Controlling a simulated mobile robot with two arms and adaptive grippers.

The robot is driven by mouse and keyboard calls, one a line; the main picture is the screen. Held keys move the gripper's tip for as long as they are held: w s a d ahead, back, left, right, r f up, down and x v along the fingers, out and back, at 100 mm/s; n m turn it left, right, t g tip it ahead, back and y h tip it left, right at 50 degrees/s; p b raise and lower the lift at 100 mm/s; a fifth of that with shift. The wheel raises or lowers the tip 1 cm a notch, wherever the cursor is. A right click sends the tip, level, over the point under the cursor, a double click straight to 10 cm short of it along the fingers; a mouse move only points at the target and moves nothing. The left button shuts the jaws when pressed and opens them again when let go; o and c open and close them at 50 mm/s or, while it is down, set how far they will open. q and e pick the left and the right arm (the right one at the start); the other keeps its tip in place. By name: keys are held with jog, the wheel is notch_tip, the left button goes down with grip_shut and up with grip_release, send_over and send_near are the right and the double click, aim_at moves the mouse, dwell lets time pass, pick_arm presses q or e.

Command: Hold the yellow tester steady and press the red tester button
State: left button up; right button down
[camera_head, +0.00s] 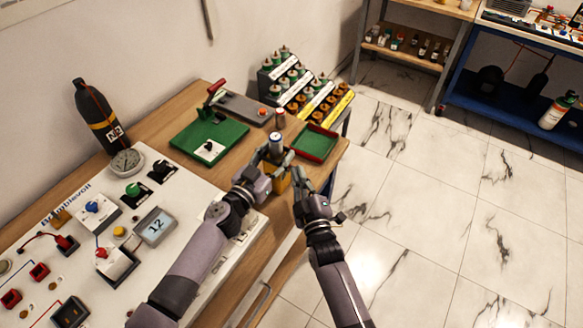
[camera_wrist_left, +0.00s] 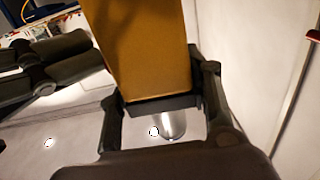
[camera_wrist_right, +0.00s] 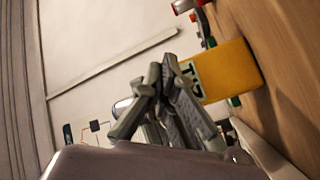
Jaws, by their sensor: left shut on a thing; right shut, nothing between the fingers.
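The yellow tester (camera_head: 281,186) stands by the table's front right edge, partly hidden by my grippers in the head view. In the left wrist view it is a plain yellow block (camera_wrist_left: 143,45) between the fingers of my left gripper (camera_wrist_left: 160,88), which is shut on it. In the right wrist view the tester (camera_wrist_right: 232,70) shows a pale label with dark characters. My right gripper (camera_head: 300,180) is shut and empty, just right of the tester and apart from it. Its closed fingertips (camera_wrist_right: 163,80) show left of the tester. I cannot make out the red button.
A silver-and-blue cylinder (camera_head: 276,143) stands just behind the tester. A green tray with a red rim (camera_head: 314,143) and a green plate (camera_head: 190,141) lie farther back. The white gauge panel (camera_head: 150,260) fills the table's left. Open floor is at right.

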pick_arm(q)
jog(key=shift+d, duration=0.1)
pick_arm(e)
jog(key=shift+a+r, duration=0.15)
jog(key=shift+s+d, duration=0.55)
jog(key=shift+d, duration=0.25)
jog(key=shift+s+d, duration=0.45)
jog(key=shift+d, duration=0.25)
jog(key=shift+s+d, duration=0.5)
jog(key=shift+d, duration=0.25)
jog(key=shift+s+d, duration=0.45)
jog(key=shift+d, duration=0.25)
pick_arm(q)
jog(key=o, duration=1.5)
